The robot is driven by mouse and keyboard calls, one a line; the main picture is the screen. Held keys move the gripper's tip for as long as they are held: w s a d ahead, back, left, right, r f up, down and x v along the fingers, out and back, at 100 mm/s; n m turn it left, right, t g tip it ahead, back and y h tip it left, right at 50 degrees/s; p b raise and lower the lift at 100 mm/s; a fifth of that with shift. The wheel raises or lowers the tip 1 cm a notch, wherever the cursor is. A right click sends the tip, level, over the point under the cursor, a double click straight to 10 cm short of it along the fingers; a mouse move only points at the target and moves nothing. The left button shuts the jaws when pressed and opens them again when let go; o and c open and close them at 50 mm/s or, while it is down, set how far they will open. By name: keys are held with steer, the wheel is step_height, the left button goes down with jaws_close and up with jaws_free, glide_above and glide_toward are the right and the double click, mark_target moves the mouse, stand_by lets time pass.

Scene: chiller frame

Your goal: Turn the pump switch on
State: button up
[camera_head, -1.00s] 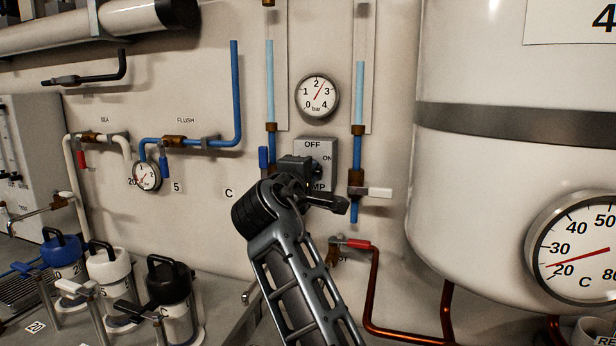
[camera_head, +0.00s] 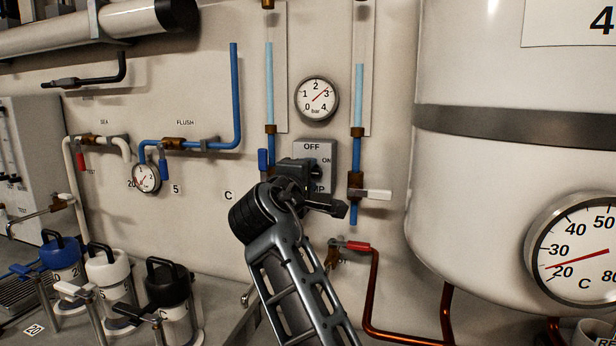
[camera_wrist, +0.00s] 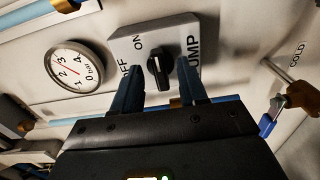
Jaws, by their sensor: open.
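The pump switch is a black rotary knob (camera_wrist: 159,70) on a grey box (camera_head: 327,153) lettered OFF, ON and PUMP. In the wrist view the knob's white mark is at its upper end, towards the side of the ON label (camera_wrist: 139,41). My gripper (camera_wrist: 158,72) is open, with one finger on each side of the knob. I cannot tell whether either finger touches it. In the head view my gripper (camera_head: 318,188) covers the knob and part of the PUMP lettering.
A bar gauge (camera_head: 317,98) hangs above the box. Blue pipes with a blue handle (camera_head: 263,160) and a white handle (camera_head: 376,195) flank it. A red-handled valve (camera_head: 357,246) sits below right. A large white tank (camera_head: 470,200) stands at the right.

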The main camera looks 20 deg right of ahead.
steer(key=v, duration=0.7)
steer(key=shift+b, duration=0.4)
steer(key=shift+s+a, duration=0.1)
